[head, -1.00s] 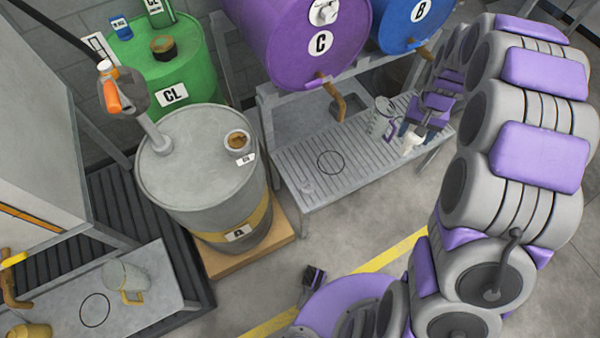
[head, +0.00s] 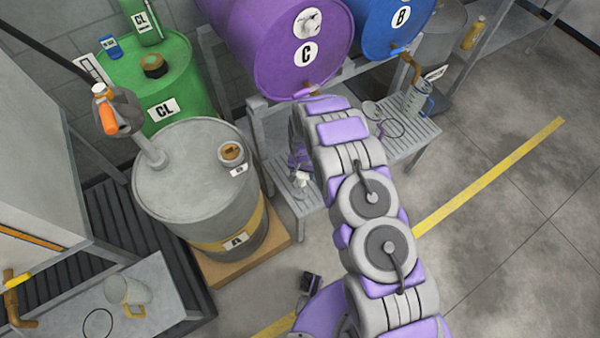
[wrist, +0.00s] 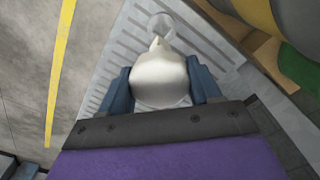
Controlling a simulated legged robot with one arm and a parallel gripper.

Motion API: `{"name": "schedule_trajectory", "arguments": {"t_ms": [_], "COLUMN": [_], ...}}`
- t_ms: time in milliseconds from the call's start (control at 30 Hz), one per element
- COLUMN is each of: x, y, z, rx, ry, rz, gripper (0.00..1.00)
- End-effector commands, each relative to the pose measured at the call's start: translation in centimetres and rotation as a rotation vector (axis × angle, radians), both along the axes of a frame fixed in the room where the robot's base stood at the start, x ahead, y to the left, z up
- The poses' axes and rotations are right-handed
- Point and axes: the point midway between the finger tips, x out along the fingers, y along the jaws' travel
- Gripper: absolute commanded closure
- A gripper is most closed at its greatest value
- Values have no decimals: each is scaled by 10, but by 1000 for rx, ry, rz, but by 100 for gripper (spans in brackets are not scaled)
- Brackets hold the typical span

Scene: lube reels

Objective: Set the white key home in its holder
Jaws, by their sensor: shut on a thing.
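My gripper (wrist: 163,90) is shut on a white piece (wrist: 160,78), which I take to be the white key, held between two blue fingers. It tapers to a point away from me in the wrist view. A pale round thing (wrist: 161,22) lies just beyond its tip, over the slatted rack; I cannot tell if they touch or if this is the holder. In the head view the white key (head: 301,179) shows small at my gripper (head: 300,172), over the left end of the rack. No holder can be made out clearly; my arm hides part of the rack.
The slatted rack (head: 421,133) stands under the purple drum (head: 270,40) and blue drum (head: 385,25). A clear jug (head: 417,98) is at its right end. The grey drum A (head: 190,190) stands close on the left. The floor to the right is open.

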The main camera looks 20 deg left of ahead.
Motion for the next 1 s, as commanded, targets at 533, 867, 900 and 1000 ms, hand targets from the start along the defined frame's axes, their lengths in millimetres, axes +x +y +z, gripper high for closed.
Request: {"name": "schedule_trajectory", "arguments": {"t_ms": [533, 867, 900, 1000], "x": [-5, -4, -4, -4], "y": [7, 6, 6, 7], "z": [-9, -20, -23, -30], "rx": [-4, -3, -3, -3], "ry": [0, 0, -1, -1], "rz": [1, 1, 1, 1], "gripper": [70, 70, 70, 70]}}
